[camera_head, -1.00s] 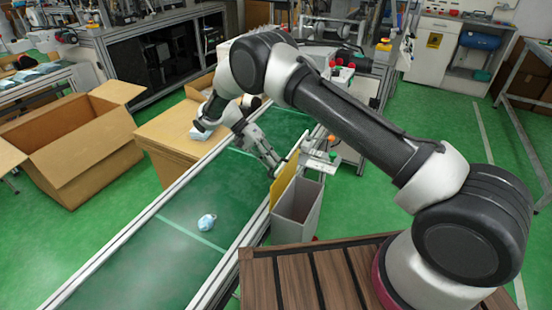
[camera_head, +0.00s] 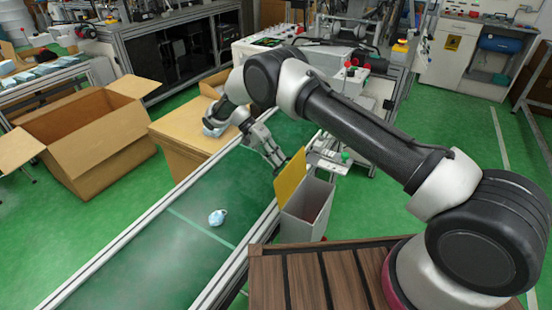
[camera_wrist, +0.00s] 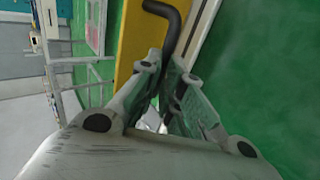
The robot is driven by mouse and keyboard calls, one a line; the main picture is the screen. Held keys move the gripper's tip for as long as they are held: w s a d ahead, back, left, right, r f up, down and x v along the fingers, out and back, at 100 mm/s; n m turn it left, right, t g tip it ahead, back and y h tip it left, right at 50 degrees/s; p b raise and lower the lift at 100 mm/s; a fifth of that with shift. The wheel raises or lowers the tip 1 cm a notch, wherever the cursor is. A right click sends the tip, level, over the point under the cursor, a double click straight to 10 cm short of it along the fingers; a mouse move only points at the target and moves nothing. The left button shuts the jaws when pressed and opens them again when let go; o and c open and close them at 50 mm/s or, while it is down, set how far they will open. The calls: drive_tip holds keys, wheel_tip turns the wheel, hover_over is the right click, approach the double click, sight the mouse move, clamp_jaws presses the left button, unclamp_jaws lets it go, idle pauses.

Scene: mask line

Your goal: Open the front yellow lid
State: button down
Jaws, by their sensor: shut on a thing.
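The yellow lid (camera_head: 290,179) stands raised at the left edge of a grey bin (camera_head: 304,222), beside the conveyor. The bin's open top shows to the right of the lid. My gripper (camera_head: 277,163) is at the lid's upper left side. In the wrist view, the yellow lid (camera_wrist: 139,38) is beyond the fingers, and a dark bent handle (camera_wrist: 174,18) runs down between them. My gripper (camera_wrist: 164,62) is shut on this handle. The exact contact is partly hidden by the fingers.
The green conveyor belt (camera_head: 165,245) runs along the bin's left side, with a light blue crumpled item (camera_head: 217,217) on it. An open cardboard box (camera_head: 90,150) stands at the left. A slatted wooden surface (camera_head: 315,280) is in front. Machinery stands behind the bin.

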drive_tip(key=c, duration=1.5)
unclamp_jaws()
drive_tip(key=shift+s+d+f, duration=0.1)
drive_tip(key=shift+d+f, duration=0.05)
drive_tip(key=shift+f, duration=0.35)
drive_tip(key=shift+s+d+f, duration=0.1)
drive_tip(key=shift+f, duration=0.4)
drive_tip(key=v, duration=0.7)
drive_tip(key=shift+w+a+r, duration=0.2)
drive_tip(key=shift+w+r, duration=0.05)
drive_tip(key=shift+r, duration=0.05)
